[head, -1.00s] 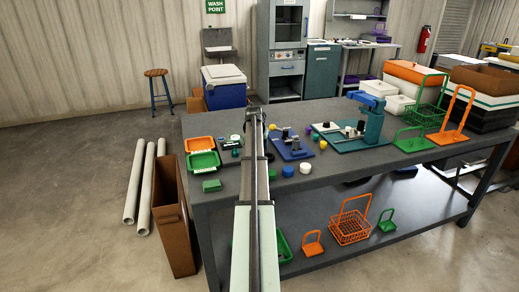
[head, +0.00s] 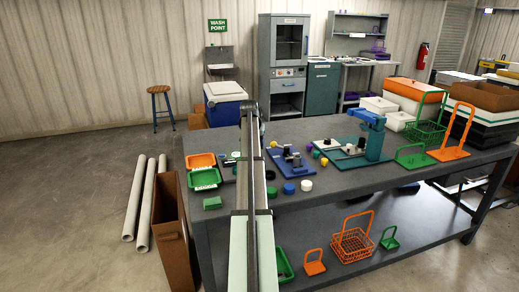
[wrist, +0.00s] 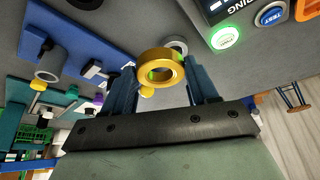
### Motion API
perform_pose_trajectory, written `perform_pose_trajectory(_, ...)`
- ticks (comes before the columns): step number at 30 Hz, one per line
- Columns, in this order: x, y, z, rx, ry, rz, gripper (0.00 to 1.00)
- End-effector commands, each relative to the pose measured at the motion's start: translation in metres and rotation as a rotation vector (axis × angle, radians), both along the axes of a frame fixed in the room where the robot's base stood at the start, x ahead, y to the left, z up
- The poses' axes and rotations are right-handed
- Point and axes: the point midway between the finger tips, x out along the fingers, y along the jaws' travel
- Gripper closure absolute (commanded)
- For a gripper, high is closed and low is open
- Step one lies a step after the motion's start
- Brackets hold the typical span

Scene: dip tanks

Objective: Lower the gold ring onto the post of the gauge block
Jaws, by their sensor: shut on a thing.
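In the wrist view the gold ring (wrist: 147,66) is held between the two blue-grey fingers of my gripper (wrist: 162,72), tilted in the picture. The grey tabletop shows behind it. A grey round piece (wrist: 180,47) shows just past the ring's upper edge; I cannot tell whether it is the post of the gauge block. In the head view my own arm hides the gripper and the ring. I cannot surely pick out the gauge block in either view.
A panel with a lit green button (wrist: 225,37) and a blue TEST button (wrist: 271,14) lies close by. A blue plate with fittings (head: 291,160) and a teal fixture (head: 373,143) stand right of my arm.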

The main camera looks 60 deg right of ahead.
Motion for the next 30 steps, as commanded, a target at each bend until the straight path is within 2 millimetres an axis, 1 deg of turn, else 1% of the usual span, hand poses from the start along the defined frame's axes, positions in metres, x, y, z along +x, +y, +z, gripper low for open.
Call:
perform_pose_trajectory(1,0.013,0.007,0.003,-0.001,-0.001,0.017,0.81)
perform_pose_trajectory(6,0.053,0.037,0.01,-0.001,-0.001,0.069,0.81)
perform_pose_trajectory(9,0.07,0.055,0.014,-0.001,0.0,0.096,0.81)
perform_pose_trajectory(13,0.085,0.081,0.017,-0.001,0.0,0.122,0.81)
perform_pose_trajectory(16,0.085,0.101,0.02,-0.002,0.0,0.078,0.81)
perform_pose_trajectory(18,0.079,0.106,0.02,-0.001,0.001,0.02,0.81)
perform_pose_trajectory(24,0.058,0.112,0.019,-0.001,0.001,-0.177,0.81)
perform_pose_trajectory(30,0.044,0.115,0.019,-0.002,0.001,-0.388,0.81)
